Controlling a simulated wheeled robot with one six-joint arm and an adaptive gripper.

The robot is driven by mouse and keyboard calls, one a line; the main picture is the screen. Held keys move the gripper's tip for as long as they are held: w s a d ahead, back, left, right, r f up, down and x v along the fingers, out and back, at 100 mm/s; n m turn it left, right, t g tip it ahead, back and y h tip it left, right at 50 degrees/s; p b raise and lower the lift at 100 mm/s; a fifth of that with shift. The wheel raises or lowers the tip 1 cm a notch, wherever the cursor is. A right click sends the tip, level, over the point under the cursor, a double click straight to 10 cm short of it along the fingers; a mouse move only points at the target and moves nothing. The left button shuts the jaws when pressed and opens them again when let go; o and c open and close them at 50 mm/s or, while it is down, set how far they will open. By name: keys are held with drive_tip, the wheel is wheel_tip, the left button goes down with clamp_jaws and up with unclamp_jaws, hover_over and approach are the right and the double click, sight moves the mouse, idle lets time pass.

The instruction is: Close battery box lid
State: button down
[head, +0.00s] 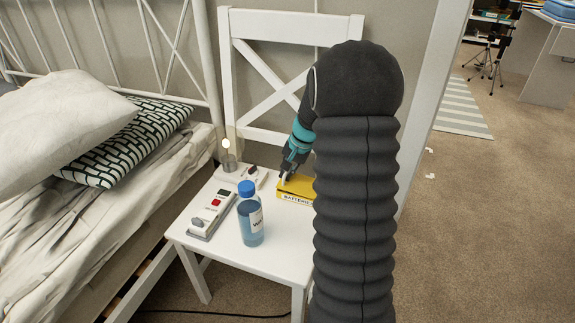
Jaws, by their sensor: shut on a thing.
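The yellow battery box (294,196) stands on the right part of the white chair's seat, its dark lettering on the front side. My arm hides its right end. My gripper (286,176) reaches down from above, with its fingertips at the box's upper left edge. It is shut on the lid there, as far as the small view shows. How far the lid stands open I cannot tell.
The white chair (192,241) also bears a blue-capped water bottle (250,222), a power strip (212,213), a small lit lamp (228,156) and a white item (246,177) with a dark part. A bed (150,185) stands at left.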

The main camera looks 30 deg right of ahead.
sight(298, 183)
drive_tip(key=shift+w+a+f, duration=0.1)
drive_tip(key=shift+a+f, duration=0.05)
drive_tip(key=shift+f, duration=0.3)
drive_tip(key=c, duration=1.3)
unclamp_jaws()
drive_tip(key=shift+r, duration=0.1)
drive_tip(key=shift+r, duration=0.25)
drive_tip(key=v, duration=1.1)
drive_tip(key=shift+r, duration=0.2)
